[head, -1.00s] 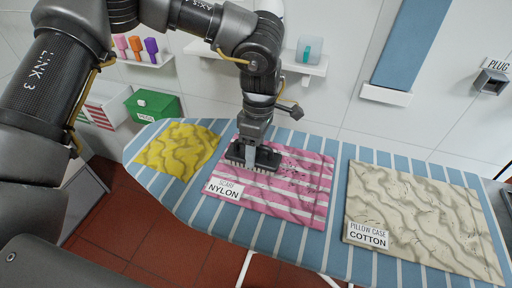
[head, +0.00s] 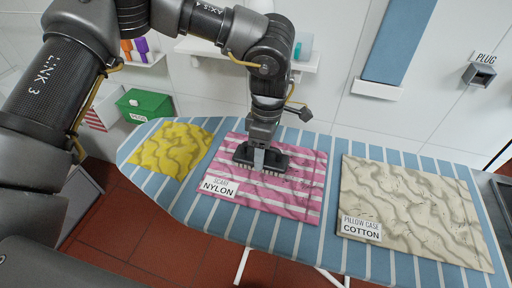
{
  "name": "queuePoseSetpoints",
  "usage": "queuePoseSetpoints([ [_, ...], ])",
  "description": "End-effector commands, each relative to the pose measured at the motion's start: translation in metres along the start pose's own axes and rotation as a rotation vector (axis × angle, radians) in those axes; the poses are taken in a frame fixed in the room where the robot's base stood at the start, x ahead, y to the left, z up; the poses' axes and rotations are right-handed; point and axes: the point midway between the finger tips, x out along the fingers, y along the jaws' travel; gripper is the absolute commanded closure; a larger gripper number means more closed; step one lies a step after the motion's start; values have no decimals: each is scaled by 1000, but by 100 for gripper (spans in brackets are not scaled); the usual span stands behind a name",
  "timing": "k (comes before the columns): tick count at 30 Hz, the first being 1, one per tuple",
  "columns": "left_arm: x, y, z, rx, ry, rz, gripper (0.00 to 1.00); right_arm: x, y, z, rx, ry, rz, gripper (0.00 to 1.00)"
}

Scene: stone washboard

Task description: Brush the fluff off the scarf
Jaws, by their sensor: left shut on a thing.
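The pink and white striped scarf (head: 296,203) lies flat on the blue striped ironing board (head: 190,203), with a label reading SCARF NYLON (head: 220,187) at its lower left. Dark specks of fluff (head: 301,181) show on its right part. My left gripper (head: 260,157) is shut on a dark brush (head: 279,163). The brush's pale bristles point down at the upper left-middle of the scarf; I cannot tell whether they press on it. My right gripper is not in view.
A yellow cloth (head: 172,148) lies left of the scarf. A beige pillow case (head: 415,213) labelled COTTON lies to the right. A green box (head: 146,105) stands behind the board's left end. A wall shelf (head: 305,62) and a plug socket (head: 479,75) are behind.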

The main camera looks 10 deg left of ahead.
Motion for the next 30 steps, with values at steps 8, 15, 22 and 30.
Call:
queuePoseSetpoints([
  [8,0,0,5,0,0,0,68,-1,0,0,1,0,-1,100],
  [15,2,0,26,0,0,0,68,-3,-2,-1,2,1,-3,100],
  [22,3,1,38,0,0,-1,68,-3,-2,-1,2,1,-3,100],
  [30,3,0,46,1,0,-1,68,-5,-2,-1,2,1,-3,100],
])
